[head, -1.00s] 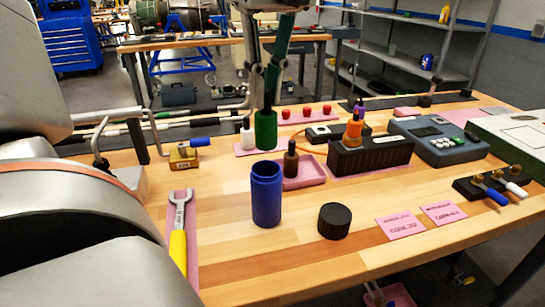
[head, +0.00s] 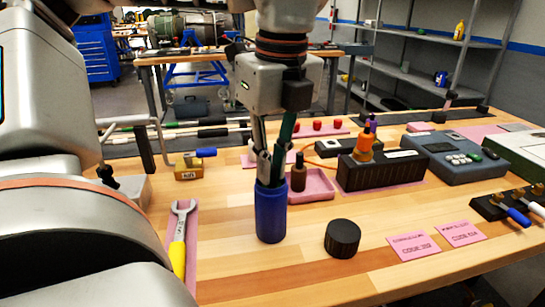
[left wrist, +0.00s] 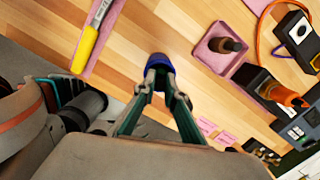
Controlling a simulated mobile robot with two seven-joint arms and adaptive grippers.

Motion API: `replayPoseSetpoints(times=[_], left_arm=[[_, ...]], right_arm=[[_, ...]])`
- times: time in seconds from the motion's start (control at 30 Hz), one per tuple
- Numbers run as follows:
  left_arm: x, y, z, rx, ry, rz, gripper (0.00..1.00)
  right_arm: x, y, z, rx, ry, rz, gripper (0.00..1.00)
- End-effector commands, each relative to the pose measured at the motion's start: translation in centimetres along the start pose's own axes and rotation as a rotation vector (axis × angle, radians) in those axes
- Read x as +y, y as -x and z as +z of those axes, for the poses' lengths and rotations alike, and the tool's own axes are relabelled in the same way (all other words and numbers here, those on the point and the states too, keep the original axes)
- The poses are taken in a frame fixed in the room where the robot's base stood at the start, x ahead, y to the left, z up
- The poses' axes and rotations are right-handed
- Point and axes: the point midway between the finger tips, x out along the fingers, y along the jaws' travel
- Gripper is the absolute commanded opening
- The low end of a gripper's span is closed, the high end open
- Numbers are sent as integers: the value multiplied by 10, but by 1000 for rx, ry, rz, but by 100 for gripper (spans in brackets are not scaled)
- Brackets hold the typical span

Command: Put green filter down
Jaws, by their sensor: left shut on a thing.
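My left gripper (head: 265,178) points straight down with its fingertips at the mouth of the upright blue cylinder (head: 271,215). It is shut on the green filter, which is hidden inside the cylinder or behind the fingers. In the left wrist view, the fingers (left wrist: 161,98) reach to the blue cylinder's rim (left wrist: 158,58), and no green filter can be made out between them. My right gripper is not in view.
A black round cap (head: 342,238) stands right of the cylinder. A pink tray (head: 318,186) with a dark bottle (head: 298,172) is close behind it. A yellow-handled wrench (head: 179,240) lies left. A black block (head: 380,170) stands right. Bare wood lies in front.

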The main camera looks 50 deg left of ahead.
Motion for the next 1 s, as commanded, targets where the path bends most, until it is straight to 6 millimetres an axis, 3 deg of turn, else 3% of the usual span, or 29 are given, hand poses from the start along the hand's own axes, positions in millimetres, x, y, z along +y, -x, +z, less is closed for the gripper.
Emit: replayPoseSetpoints(times=[0.17, 0.2, 0.27, 0.67, 0.77, 1.0], left_arm=[[0, -3, 0, 0, 0, 2, 0], [0, -4, 0, 0, 0, 3, 13], [0, -3, 0, 0, 0, 2, 28], [1, 2, 0, -1, 0, 0, 28], [0, 15, 1, -4, 2, -3, 28], [0, 66, 1, -5, 4, -8, 28]], right_arm=[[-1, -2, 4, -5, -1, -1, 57], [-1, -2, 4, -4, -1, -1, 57], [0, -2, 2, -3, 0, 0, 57], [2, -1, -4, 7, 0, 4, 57], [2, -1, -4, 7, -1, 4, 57], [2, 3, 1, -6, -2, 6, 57]])
